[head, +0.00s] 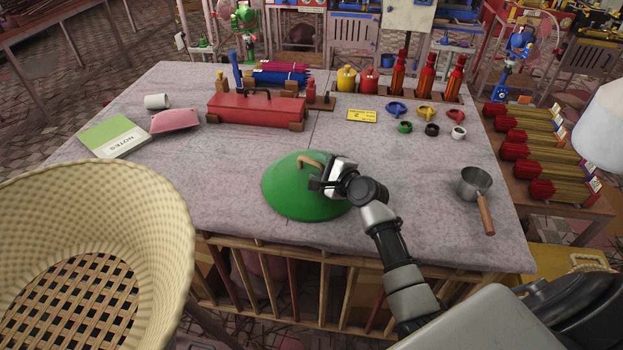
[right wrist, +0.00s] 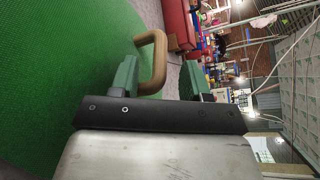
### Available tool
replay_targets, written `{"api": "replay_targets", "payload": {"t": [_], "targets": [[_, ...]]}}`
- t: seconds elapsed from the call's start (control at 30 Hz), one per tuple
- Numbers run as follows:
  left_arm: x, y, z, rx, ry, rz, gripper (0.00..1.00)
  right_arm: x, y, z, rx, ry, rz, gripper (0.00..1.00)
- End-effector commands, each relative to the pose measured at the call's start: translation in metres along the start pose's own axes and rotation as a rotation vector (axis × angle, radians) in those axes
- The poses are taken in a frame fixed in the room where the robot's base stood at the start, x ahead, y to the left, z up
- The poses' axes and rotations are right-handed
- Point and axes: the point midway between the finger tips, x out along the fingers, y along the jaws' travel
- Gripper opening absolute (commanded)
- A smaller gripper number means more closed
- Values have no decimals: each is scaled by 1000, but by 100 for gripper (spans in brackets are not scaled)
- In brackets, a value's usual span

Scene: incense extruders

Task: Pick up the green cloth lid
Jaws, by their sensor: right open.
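The green cloth lid (head: 288,197) is a wide, round dome at the front middle of the table. It has a brown arched handle (head: 308,160) on top. My right gripper (head: 318,182) is over the top of the lid, close to the handle. In the right wrist view the gripper's two green fingers (right wrist: 160,78) are apart, with the brown handle (right wrist: 160,45) showing between and just past them. The lid's green surface (right wrist: 55,85) fills the left of that view. Contact with the handle cannot be told. My left gripper is not in view.
The lid rests on a grey cloth-covered table (head: 240,160). A red toolbox (head: 250,110) stands behind it. A metal saucepan (head: 474,186) is at the right, small colored cups (head: 425,112) behind. A large woven basket (head: 90,230) fills the left front.

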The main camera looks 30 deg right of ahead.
Motion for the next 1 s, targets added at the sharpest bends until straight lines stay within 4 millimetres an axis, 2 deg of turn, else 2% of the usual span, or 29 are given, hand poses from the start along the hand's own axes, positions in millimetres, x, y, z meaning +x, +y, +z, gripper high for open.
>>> {"api": "replay_targets", "payload": {"t": [0.17,0.43,0.73,1.0], "targets": [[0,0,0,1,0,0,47,18,0,0,0,0,0,46],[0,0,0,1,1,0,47,20,0,0,0,0,0,46],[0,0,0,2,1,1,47,19,0,0,0,0,0,1],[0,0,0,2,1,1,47,19,0,0,0,0,0,0]]}}
